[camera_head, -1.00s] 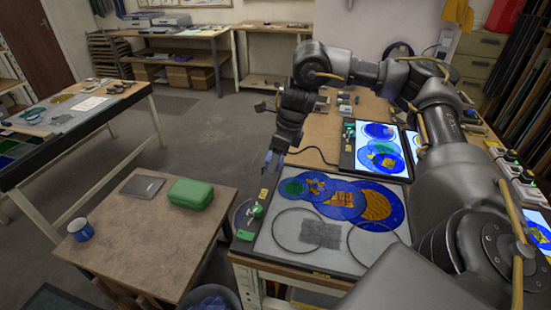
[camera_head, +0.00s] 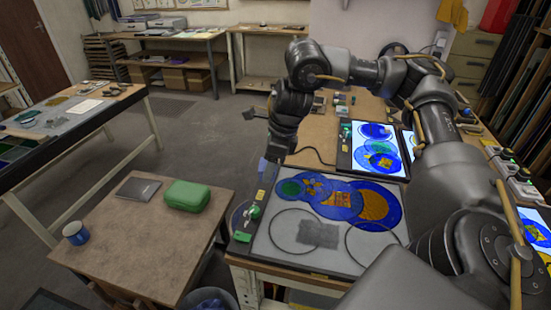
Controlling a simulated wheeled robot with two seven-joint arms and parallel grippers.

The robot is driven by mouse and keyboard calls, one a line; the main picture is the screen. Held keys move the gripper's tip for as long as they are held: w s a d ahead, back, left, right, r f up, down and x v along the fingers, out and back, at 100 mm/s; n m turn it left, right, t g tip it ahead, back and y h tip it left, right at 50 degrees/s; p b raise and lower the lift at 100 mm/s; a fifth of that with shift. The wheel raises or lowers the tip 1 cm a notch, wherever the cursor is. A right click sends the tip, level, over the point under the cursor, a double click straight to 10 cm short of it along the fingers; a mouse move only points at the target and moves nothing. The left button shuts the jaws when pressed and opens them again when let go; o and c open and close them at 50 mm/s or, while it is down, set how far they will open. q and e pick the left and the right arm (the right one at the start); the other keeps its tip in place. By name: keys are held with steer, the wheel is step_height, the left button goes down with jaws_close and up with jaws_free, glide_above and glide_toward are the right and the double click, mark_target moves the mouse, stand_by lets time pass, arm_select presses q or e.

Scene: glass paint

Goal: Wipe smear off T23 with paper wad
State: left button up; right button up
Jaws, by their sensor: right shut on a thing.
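My right gripper (camera_head: 271,160) hangs fingers-down beyond the far left corner of the grey glass panel (camera_head: 284,262). It is shut on a small pale-blue thing (camera_head: 262,167), seemingly the paper wad, mostly hidden by the fingers. On the panel lie overlapping round pieces of blue, green and amber painted glass (camera_head: 375,205). A grey square patch (camera_head: 318,234) lies between two drawn circles near the panel's front. No T23 label or smear can be made out. My left gripper is out of view.
A green-knobbed tool (camera_head: 254,212) lies at the panel's left edge. Lit panels (camera_head: 372,148) with painted glass stand behind. A small table (camera_head: 135,238) at left holds a green case (camera_head: 187,195), a dark notebook (camera_head: 138,188) and a blue mug (camera_head: 76,233). A bin (camera_head: 206,298) stands below.

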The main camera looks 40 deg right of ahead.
steer(key=s+a+f+n+g, duration=0.1)
steer(key=a+f+n, duration=0.1)
steer(key=a+n, duration=0.2)
steer(key=a+f+n+g, duration=0.1)
steer(key=a+n, duration=0.3)
steer(key=n, duration=0.4)
steer(key=s+a+f+n+g, duration=0.1)
steer(key=a+f+n+g, duration=0.1)
steer(key=a+n, duration=0.3)
steer(key=shift+s+f+n+g, duration=0.2)
steer(key=shift+n, duration=0.35)
steer(key=shift+s+f+n+g, duration=0.15)
steer(key=shift+n+g, duration=0.05)
steer(key=shift+n, duration=0.35)
steer(key=shift+s+a+f+n+h, duration=0.15)
steer(key=shift+a+n, duration=0.1)
steer(key=shift+n, duration=0.25)
steer(key=shift+s+a+f+n+h, duration=0.1)
steer(key=shift+s+a+n+h, duration=0.1)
steer(key=shift+n, duration=0.3)
